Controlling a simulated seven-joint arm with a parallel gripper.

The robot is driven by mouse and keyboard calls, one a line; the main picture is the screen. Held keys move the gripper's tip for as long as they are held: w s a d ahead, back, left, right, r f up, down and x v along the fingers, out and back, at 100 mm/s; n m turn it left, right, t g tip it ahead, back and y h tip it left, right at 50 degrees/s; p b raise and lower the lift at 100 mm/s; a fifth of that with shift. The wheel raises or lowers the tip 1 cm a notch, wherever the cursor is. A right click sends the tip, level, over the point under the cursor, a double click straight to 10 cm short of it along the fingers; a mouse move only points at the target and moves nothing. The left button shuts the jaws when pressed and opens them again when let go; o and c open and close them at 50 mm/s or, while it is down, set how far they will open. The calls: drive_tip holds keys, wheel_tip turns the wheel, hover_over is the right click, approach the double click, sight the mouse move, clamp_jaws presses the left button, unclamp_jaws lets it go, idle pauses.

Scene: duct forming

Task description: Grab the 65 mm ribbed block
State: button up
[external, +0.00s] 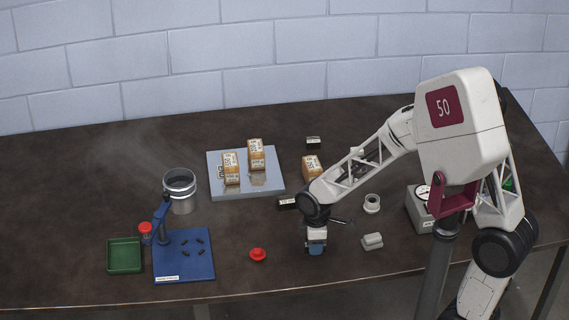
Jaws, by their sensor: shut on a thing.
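My gripper (316,247) points down near the front middle of the table, low over the top. Brown labelled blocks stand farther back: two (231,168) (256,155) on a pale plate (232,193), and one (311,167) on the table behind my arm.
A red knob-like piece (258,255) lies left of my gripper. The front edge is close.

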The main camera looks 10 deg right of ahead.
drive_tip(key=shift+s+d+r, duration=0.2)
drive_tip(key=shift+s+d, duration=0.95)
drive_tip(key=shift+s, duration=0.25)
drive_tip(key=shift+s+d+r, duration=0.2)
drive_tip(key=shift+s+d, duration=0.9)
drive_tip(key=shift+s, duration=0.3)
drive_tip(key=shift+w, duration=0.1)
